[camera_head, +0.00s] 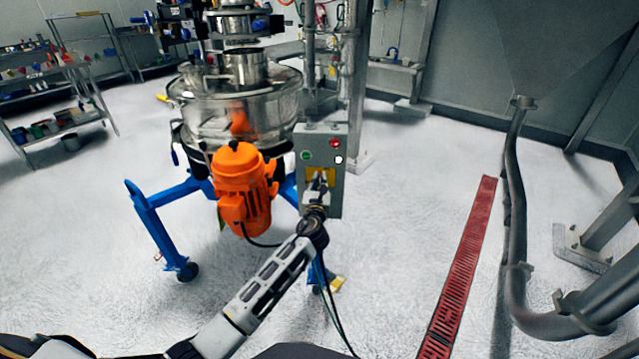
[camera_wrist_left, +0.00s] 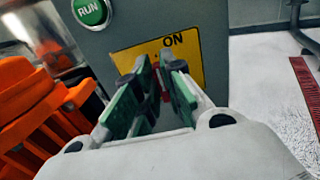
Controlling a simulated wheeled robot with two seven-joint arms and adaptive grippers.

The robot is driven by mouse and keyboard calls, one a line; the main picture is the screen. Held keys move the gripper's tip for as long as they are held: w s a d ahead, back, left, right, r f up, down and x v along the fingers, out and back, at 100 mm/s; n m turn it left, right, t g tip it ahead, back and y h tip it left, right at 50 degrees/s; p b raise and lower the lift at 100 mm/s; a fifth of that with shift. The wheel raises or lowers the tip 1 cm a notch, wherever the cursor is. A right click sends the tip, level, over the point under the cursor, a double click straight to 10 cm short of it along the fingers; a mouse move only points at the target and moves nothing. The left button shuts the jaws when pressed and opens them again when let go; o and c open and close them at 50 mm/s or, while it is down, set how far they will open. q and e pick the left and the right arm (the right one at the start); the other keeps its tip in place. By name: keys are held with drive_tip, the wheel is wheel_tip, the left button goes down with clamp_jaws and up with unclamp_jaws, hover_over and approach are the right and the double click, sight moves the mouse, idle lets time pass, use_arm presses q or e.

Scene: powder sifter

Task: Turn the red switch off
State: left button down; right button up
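The grey control box (camera_head: 335,195) stands in front of the sifter. The red switch (camera_wrist_left: 163,84) is on its yellow plate (camera_wrist_left: 199,58), under the word ON. In the wrist view only a small red part shows, between the fingers; its handle angle is hidden. My left gripper (camera_head: 318,184) is at the yellow plate, and its green-padded fingers (camera_wrist_left: 156,82) stand on either side of the red part with a narrow gap. I cannot tell whether they press on it. My right gripper is not in view.
A green RUN button (camera_wrist_left: 90,11) and a red button (camera_head: 335,143) are above the plate. The orange motor (camera_head: 243,188) and blue frame (camera_head: 160,197) are close on the left. A red floor grate (camera_head: 461,270) lies right, with open floor between.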

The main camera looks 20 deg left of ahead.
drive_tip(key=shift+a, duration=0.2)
use_arm(q)
drive_tip(key=shift+a+n, duration=0.1)
drive_tip(key=shift+n, duration=0.5)
drive_tip(key=shift+s+a+f+n+b, duration=0.2)
drive_tip(key=shift+n+b, duration=0.7)
drive_tip(key=shift+n, duration=1.95)
drive_tip(key=shift+w+a+f+n+b, duration=0.1)
drive_tip(key=shift+a+f+n+b, duration=0.5)
drive_tip(key=shift+n, duration=2.2)
drive_tip(key=shift+s+d+n+b, duration=0.15)
drive_tip(key=shift+n+b, duration=1)
drive_tip(key=shift+n, duration=1.7)
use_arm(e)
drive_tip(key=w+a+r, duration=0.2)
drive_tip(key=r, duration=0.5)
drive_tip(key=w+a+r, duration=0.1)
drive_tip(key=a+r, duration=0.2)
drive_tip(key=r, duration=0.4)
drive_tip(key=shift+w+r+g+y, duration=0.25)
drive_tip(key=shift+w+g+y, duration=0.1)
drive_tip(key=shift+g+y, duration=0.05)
use_arm(q)
drive_tip(key=shift+w, duration=0.1)
drive_tip(key=c, duration=1.5)
unclamp_jaws()
